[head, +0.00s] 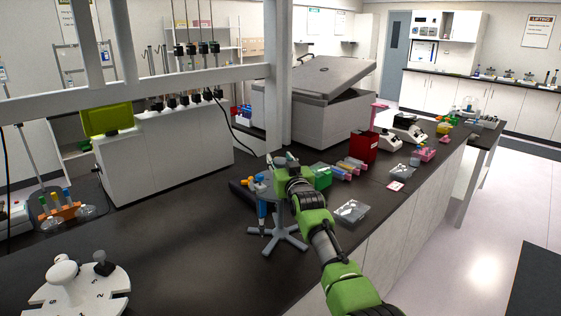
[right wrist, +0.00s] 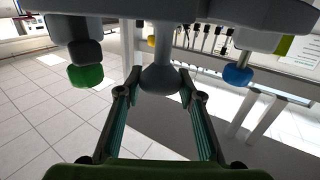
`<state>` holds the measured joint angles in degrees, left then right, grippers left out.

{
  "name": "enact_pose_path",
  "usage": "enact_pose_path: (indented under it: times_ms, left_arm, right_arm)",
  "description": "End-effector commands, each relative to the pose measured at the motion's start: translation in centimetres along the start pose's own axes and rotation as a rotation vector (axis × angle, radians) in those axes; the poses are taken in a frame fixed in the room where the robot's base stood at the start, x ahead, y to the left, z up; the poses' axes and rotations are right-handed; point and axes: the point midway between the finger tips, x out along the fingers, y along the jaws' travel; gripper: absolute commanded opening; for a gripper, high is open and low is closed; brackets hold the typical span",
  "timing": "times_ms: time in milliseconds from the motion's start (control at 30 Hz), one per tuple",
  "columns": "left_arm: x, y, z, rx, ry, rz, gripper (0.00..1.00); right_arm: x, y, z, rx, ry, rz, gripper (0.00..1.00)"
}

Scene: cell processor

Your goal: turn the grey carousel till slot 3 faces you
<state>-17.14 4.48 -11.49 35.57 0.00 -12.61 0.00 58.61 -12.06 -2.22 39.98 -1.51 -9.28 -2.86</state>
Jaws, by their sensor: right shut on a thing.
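The grey carousel is a pipette stand on a star-shaped foot (head: 287,241), on the dark bench in the head view. A blue pipette (head: 262,210) hangs on its left side. My right gripper (head: 280,166) is at the top of the stand, and my arm covers much of it. In the right wrist view the fingers are shut on the carousel's grey central knob (right wrist: 160,80). Green (right wrist: 85,75) and blue (right wrist: 238,75) pipette ends show on either side. I cannot read any slot numbers on the carousel. My left gripper is out of view.
A white numbered disc (head: 100,290) with knobs lies at the front left. A green box (head: 321,176), a foil-covered tray (head: 352,211) and a red box (head: 363,148) stand right of the carousel.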

Motion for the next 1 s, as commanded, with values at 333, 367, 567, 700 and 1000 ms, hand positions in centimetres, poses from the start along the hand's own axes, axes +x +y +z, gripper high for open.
enact_pose_path:
  times_ms: [333, 367, 567, 700, 1000]
  left_arm:
    - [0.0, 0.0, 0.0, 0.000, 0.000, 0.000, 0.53]
    - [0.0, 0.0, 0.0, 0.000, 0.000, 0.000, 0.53]
    - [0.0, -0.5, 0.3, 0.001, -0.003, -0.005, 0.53]
    - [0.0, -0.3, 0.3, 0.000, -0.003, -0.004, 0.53]
    - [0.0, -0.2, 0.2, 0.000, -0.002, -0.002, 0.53]
  right_arm:
    - [0.0, 0.0, 0.0, 0.000, 0.000, -0.001, 0.53]
    - [0.0, 0.0, 0.0, 0.000, 0.000, -0.001, 0.53]
    - [0.0, 0.0, 0.0, 0.000, 0.001, 0.000, 0.53]
    - [-0.4, 0.1, 0.0, 0.000, 0.002, 0.000, 0.53]
    - [-2.7, 0.0, 0.1, 0.001, 0.002, 0.000, 0.53]
